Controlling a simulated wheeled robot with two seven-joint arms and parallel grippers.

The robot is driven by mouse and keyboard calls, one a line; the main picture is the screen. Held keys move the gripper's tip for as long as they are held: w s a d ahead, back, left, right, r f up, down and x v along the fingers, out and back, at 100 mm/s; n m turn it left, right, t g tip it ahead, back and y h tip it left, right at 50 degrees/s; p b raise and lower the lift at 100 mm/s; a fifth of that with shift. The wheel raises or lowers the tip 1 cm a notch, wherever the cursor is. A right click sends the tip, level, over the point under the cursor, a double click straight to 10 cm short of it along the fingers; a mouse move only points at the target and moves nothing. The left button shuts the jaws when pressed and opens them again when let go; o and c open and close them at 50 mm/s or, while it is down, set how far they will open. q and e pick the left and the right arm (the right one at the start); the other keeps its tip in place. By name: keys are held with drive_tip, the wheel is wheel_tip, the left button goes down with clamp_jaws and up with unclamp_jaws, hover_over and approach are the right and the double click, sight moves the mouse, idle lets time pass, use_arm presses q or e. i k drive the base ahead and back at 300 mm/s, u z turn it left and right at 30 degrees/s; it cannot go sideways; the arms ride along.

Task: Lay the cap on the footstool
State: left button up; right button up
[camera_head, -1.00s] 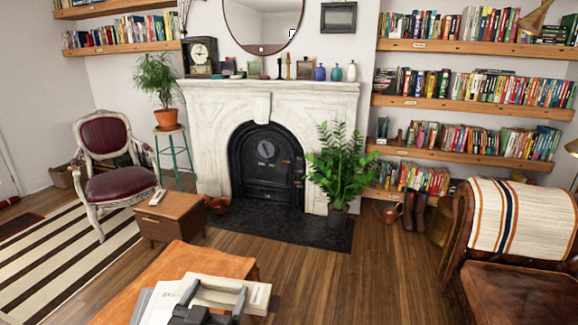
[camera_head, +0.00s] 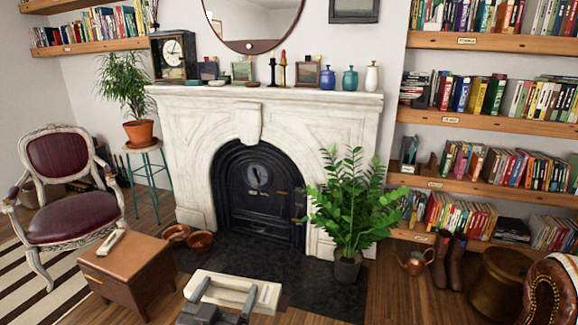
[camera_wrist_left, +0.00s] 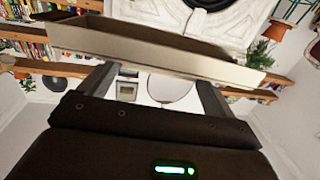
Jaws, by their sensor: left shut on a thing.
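My left gripper (camera_head: 224,298) is shut on a cream, shallow, lid-like thing (camera_head: 268,295), which I take to be the cap. In the left wrist view the held thing (camera_wrist_left: 150,53) spans across both fingers, with a pale side and a darker hollow. It is held up at the bottom middle of the head view. The footstool appears to be the low brown block on short legs (camera_head: 130,267) at the lower left, apart from the gripper. A small pale oblong thing (camera_head: 104,242) lies on its top. My right gripper is not in view.
A red armchair (camera_head: 67,205) stands left of the brown block. Terracotta bowls (camera_head: 200,242) sit on the floor right of it. A potted plant (camera_head: 350,215) stands before the fireplace (camera_head: 190,140). A brown leather seat (camera_head: 552,290) edges in at lower right.

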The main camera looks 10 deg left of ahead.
sight(137, 254)
drive_tip(key=i, duration=2.6)
drive_tip(key=u, duration=2.25)
drive_tip(key=i, duration=1.05)
drive_tip(key=z, duration=0.75)
